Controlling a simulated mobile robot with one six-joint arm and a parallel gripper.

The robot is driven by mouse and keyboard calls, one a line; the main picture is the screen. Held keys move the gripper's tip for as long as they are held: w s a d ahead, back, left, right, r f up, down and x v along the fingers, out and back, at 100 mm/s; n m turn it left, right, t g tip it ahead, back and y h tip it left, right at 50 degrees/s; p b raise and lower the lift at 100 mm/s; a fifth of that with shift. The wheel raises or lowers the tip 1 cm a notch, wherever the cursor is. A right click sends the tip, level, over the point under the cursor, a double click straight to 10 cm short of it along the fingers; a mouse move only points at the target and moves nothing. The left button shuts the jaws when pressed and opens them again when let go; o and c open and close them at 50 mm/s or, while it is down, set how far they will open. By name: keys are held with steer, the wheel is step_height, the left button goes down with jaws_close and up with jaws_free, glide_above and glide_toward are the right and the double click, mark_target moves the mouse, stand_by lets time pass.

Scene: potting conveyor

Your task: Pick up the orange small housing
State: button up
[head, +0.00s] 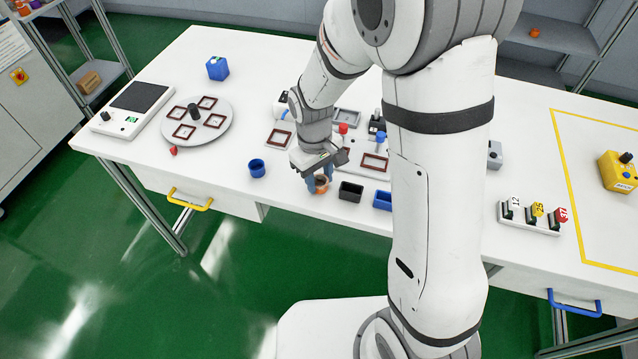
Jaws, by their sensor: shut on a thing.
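The orange small housing (321,186) is a short round cup near the front edge of the white table. My gripper (320,182) points down over it, and its blue fingers are shut on the housing. I cannot tell whether the housing touches the table. The fingers and wrist hide part of its rim and sides.
A blue round cup (257,168) stands to the left, and a black box (350,191) and a blue box (382,200) stand close on the right. A round grey turntable (210,138) is farther left. Bare table (225,185) lies near the front left edge.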

steer(key=c, duration=0.4)
steer(key=shift+o, duration=0.2)
